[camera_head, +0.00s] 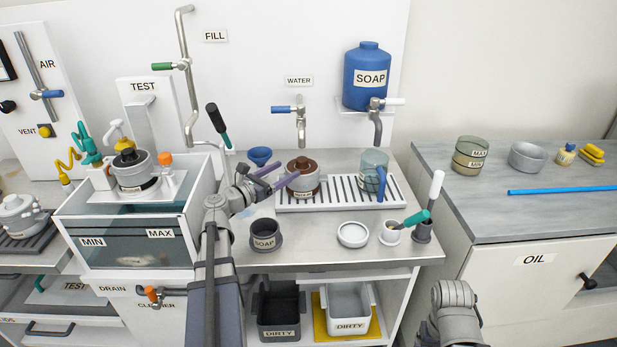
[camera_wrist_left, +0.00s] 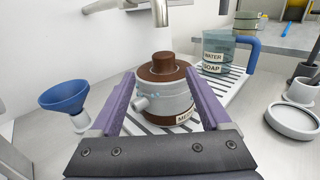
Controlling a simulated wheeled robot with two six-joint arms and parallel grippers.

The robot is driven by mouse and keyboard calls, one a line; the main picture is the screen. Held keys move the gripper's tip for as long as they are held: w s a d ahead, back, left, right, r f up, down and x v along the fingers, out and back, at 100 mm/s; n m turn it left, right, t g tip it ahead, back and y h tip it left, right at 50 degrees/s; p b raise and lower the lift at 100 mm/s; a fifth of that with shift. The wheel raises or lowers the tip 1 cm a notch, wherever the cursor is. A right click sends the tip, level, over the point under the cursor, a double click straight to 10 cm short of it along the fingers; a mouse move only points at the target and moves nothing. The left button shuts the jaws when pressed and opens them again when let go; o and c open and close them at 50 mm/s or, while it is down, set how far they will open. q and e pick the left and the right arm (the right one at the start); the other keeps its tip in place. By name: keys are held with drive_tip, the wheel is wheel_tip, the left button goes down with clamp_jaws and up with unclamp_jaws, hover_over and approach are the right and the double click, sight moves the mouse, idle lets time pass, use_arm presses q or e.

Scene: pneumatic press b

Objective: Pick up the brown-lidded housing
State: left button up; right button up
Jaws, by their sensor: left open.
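The brown-lidded housing (camera_head: 303,178) is a light grey round body with a brown lid and knob. It stands upright on the slatted drain rack (camera_head: 336,203) under the water tap. My left gripper (camera_head: 279,180) is open, with its purple fingers pointing at the housing. In the left wrist view the housing (camera_wrist_left: 163,88) sits between and just beyond the two purple fingers (camera_wrist_left: 158,100); I cannot tell whether they touch it. A side spout and part of a label show on its body. My right gripper is out of view; only part of my right arm shows at the bottom right.
A clear jug with a blue handle (camera_head: 373,174) stands on the same rack, right of the housing. A blue funnel (camera_head: 260,156) is behind left. The water tap (camera_head: 300,120) hangs above. A soap cup (camera_head: 265,234) and white dish (camera_head: 352,234) stand in front.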

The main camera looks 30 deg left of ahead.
sight(298, 163)
use_arm(q)
drive_tip(key=shift+d+r+x, duration=0.1)
drive_tip(key=shift+d+x, duration=0.05)
drive_tip(key=shift+x, duration=1.8)
drive_tip(key=shift+d+r+x, duration=0.15)
drive_tip(key=shift+d+x, duration=0.05)
drive_tip(key=shift+x, duration=1.75)
drive_tip(key=shift+s, duration=0.1)
clamp_jaws()
